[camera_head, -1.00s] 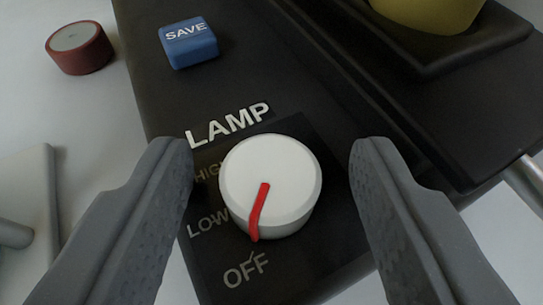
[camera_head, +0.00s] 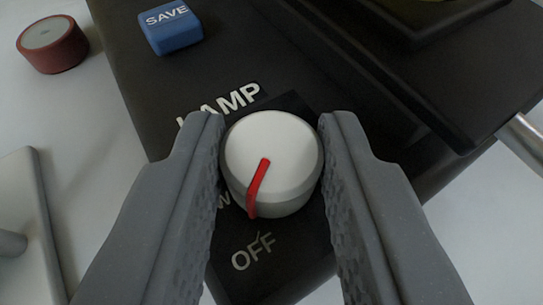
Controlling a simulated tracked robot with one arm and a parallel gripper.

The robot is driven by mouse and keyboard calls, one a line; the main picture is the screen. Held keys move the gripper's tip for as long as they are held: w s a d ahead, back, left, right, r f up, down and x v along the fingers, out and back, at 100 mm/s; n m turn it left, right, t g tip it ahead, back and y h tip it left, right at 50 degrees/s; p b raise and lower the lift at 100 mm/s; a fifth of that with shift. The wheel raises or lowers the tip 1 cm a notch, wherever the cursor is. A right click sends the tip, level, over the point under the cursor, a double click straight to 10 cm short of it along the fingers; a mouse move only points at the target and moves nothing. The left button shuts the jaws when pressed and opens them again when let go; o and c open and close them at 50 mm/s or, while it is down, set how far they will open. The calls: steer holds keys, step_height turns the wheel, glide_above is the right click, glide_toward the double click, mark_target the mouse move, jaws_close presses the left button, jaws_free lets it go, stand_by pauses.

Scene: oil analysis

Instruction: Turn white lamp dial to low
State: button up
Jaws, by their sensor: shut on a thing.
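The white lamp dial (camera_head: 285,150) sits on a black panel under the word LAMP. Its red pointer line runs down and slightly left, toward the OFF label (camera_head: 253,251). My gripper (camera_head: 271,145) is shut on the dial, one finger on its left side and one on its right. The left finger hides the HIGH label and most of the LOW label; only a last letter of LOW shows.
A blue SAVE button (camera_head: 171,28) is on the black panel (camera_head: 240,50) at the upper left. A red-rimmed round knob (camera_head: 52,44) stands on the pale surface further left. A dark raised tray-like part (camera_head: 420,70) is at the upper right.

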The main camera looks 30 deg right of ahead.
steer(key=shift+a+r+m+g+h+p, duration=0.15)
steer(key=shift+m+g+h+p, duration=0.4)
steer(key=shift+p, duration=1.25)
steer(key=shift+a+m+g+h+p, duration=0.1)
steer(key=shift+m+g+h+p, duration=0.45)
steer(key=shift+p, duration=1.2)
steer(key=shift+w+a+m+g+h+p, duration=0.1)
steer(key=shift+w+m+g+h+p, duration=0.1)
steer(key=shift+m+g+h+p, duration=0.8)
steer(key=shift+w+f+m+g+h+b, duration=0.15)
steer(key=shift+m+g+h+b, duration=0.15)
steer(key=shift+m+g+b, duration=0.4)
steer(key=shift+w+f+m+g+h+b, duration=0.15)
steer(key=shift+m+g+h, duration=0.25)
steer(key=shift+m, duration=0.5)
steer(key=shift+r+m+g+b, duration=0.1)
steer(key=shift+m+g+b, duration=0.4)
steer(key=shift+g+b, duration=0.15)
steer(key=shift+r+g, duration=0.15)
steer(key=shift+g, duration=0.1)
steer(key=o, duration=1)
